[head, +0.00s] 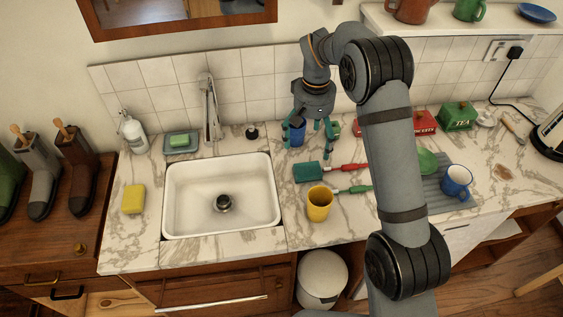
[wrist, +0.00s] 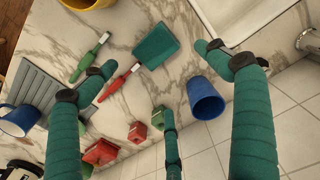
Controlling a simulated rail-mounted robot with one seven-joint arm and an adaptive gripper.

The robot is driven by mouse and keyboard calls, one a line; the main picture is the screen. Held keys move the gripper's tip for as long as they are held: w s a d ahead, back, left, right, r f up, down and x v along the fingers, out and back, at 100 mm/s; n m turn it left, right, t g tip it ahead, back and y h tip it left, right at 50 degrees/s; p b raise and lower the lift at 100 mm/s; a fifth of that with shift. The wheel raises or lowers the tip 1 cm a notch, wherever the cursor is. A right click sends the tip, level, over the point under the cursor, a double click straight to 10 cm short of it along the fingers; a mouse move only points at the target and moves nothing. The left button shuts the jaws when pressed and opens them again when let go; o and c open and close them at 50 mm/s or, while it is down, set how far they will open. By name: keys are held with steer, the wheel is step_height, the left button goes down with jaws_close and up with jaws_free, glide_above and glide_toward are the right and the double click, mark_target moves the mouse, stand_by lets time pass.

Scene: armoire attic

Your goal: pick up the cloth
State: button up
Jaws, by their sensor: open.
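I see nothing that is clearly a cloth in either view. A flat brown patch (head: 504,172) lies on the counter at the right in the head view; I cannot tell whether it is a cloth or a stain. My gripper (head: 309,134) has teal fingers, hangs low over the back of the counter right of the sink, and is open and empty. In the wrist view its fingers (wrist: 155,70) are spread wide. A blue cup (wrist: 205,97) stands beside them, between the middle and right fingers; in the head view the cup (head: 297,133) is partly hidden by the fingers.
A white sink (head: 222,195), yellow sponge (head: 134,199) and soap bottle (head: 132,132) are left. A grey mat (head: 455,196) with a blue mug (head: 456,181) is right. My arm hides some counter.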

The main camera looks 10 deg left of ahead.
glide_above(307, 169)
steer(key=w, duration=0.1)
step_height(307, 169, down, 5)
steer(key=shift+f, duration=0.15)
steer(key=f+p, duration=0.1)
steer(key=f, duration=0.1)
steer(key=s+f+p, duration=0.1)
steer(key=f, duration=0.1)
steer(key=shift+d, duration=0.1)
steer(key=shift+f, duration=0.6)
steer(key=shift+c, duration=0.4)
steer(key=c, duration=1.4)
steer(key=shift+r, duration=0.15)
step_height(307, 169, up, 4)
steer(key=shift+d+f+b, duration=0.1)
steer(key=shift+b, duration=0.7)
steer(key=s+d+r+b, duration=0.1)
steer(key=d+r, duration=0.1)
steer(key=d, duration=0.1)
steer(key=s+d+r, duration=0.1)
steer(key=d+r, duration=0.1)
steer(key=d, duration=0.2)
steer(key=s+d+r+b, duration=0.1)
steer(key=d+r, duration=0.2)
steer(key=d, duration=0.1)
steer(key=shift+b, duration=0.35)
